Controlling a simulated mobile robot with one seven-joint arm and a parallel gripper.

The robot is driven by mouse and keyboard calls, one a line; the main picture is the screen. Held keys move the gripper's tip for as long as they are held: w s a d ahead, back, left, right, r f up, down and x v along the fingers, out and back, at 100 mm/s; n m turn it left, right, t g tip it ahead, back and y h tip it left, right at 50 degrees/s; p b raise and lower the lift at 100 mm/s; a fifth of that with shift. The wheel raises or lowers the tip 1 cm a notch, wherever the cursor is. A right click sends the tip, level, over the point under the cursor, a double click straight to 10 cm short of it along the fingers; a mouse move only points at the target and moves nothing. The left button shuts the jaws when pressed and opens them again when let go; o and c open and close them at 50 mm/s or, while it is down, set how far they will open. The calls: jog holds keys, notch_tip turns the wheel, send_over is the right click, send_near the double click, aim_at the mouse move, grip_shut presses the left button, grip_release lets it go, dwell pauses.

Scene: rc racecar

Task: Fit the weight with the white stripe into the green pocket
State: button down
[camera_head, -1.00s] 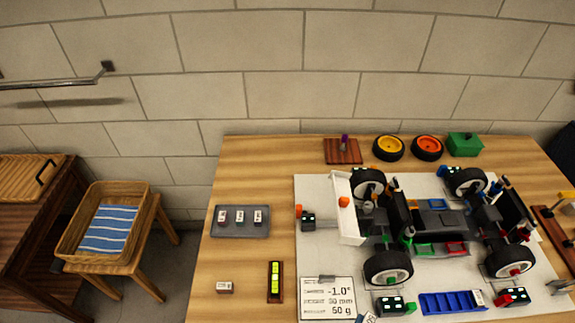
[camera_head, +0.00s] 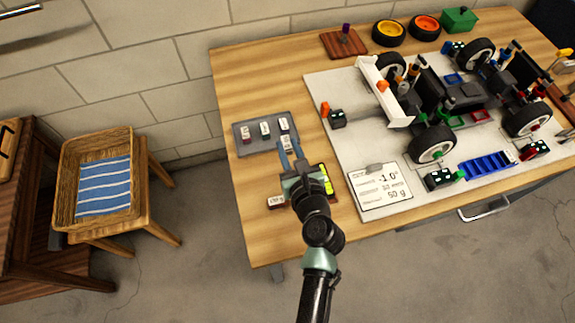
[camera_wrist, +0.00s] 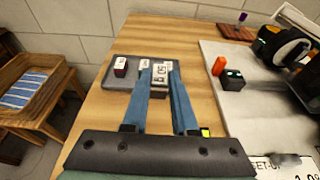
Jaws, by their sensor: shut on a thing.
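Three small weights with pale labelled tops stand on a grey tray (camera_head: 243,147): a left one (camera_head: 247,134), a middle one (camera_head: 265,129) and a right one (camera_head: 284,125). I cannot make out which weight has a white stripe. The green pocket (camera_head: 455,122) is on the car's chassis, beside a red pocket (camera_head: 481,115), and looks empty.
Another small weight (camera_head: 276,201) lies on the table beside my wrist. A level with yellow-green vials (camera_head: 326,180) is partly hidden by my arm.

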jog(key=shift+f+b, duration=1.6)
jog(key=shift+f, duration=1.9)
jog(key=shift+a, duration=0.1)
jog(key=shift+f, duration=0.2)
jog(key=c, duration=0.7)
grip_release()
jog(key=shift+r, duration=0.15)
jog(key=shift+s+r, duration=0.15)
jog(key=shift+s, duration=0.05)
jog(key=p+v, duration=0.1)
jog(key=v, duration=1)
jog(key=shift+s, duration=0.3)
